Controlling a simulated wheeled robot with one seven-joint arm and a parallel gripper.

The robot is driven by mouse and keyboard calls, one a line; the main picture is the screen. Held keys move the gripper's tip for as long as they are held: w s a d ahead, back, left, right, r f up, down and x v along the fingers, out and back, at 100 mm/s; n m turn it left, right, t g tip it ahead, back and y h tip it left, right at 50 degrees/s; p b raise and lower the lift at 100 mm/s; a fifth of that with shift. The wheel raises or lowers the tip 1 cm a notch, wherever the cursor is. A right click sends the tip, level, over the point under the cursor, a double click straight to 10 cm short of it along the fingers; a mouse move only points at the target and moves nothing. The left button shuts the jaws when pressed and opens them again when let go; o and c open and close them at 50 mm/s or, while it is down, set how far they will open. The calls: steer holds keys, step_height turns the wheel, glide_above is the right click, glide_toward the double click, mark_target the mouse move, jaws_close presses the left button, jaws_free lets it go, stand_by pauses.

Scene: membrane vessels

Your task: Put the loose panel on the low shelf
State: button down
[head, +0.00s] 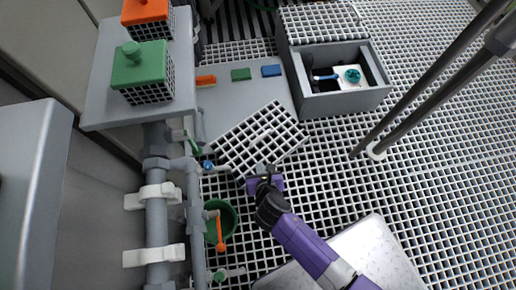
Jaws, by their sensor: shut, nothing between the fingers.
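The loose panel (243,146) is a white square grid with a small pale handle at its middle. It lies turned at an angle, its far part overlapping a flat grey surface (225,107), which looks like the low shelf. Whether the panel rests fully on that surface or is tilted, I cannot tell. My gripper (262,172) is shut and empty at the panel's near edge, short of the handle. Whether it touches the panel is unclear.
Orange, green and blue markers (241,74) line the surface's back. An open grey box (345,101) stands right. A raised grey platform (103,101) holds green and orange-topped blocks. Pipes with valves (157,215) and a green bucket (230,222) stand left. Poles (420,88) cross the right grating.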

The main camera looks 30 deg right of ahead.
steer(key=b, duration=0.6)
glide_toward(256, 153)
steer(key=w, duration=0.1)
steer(key=f, duration=0.1)
steer(key=w, duration=0.1)
steer(key=shift+w+d+f, duration=0.25)
steer(key=shift+w+d, duration=0.1)
steer(key=shift+d, duration=0.05)
steer(key=w, duration=0.1)
steer(key=w+d+b, duration=0.1)
steer(key=w, duration=0.1)
steer(key=shift+w, duration=0.1)
steer(key=shift+w+d+r+b, duration=0.1)
steer(key=shift+w+b, duration=0.35)
steer(key=shift+w, duration=0.05)
steer(key=shift+r, duration=0.1)
